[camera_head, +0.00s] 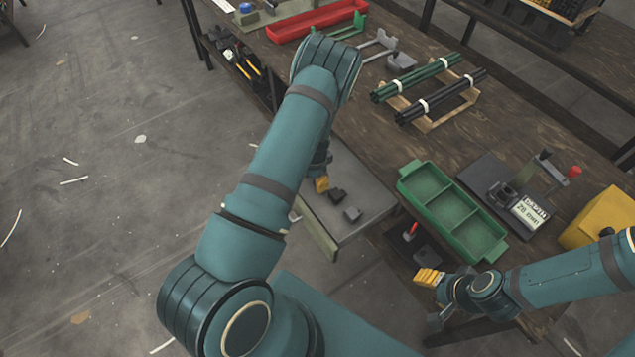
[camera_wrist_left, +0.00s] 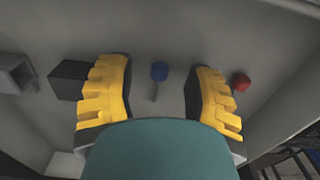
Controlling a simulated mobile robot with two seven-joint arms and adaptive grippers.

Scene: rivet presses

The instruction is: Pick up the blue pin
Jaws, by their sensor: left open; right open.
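The blue pin (camera_wrist_left: 159,72) has a round blue head and a thin grey shank. It lies on the grey drawer floor between the fingers of my left gripper in the left wrist view. My left gripper (camera_wrist_left: 160,95) is open, one yellow finger on each side of the pin, touching neither. In the head view only a yellow finger of my left gripper (camera_head: 321,184) shows below the arm, and the pin is hidden there. My right gripper (camera_head: 430,298) is open and empty near the front edge of the bench at the lower right.
The grey drawer (camera_head: 353,192) also holds a dark block (camera_wrist_left: 70,79), a grey bracket-like block (camera_wrist_left: 15,74) and a red-headed piece (camera_wrist_left: 240,81) close to the right finger. A green three-compartment tray (camera_head: 447,205) and a rivet press (camera_head: 525,187) stand on the bench.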

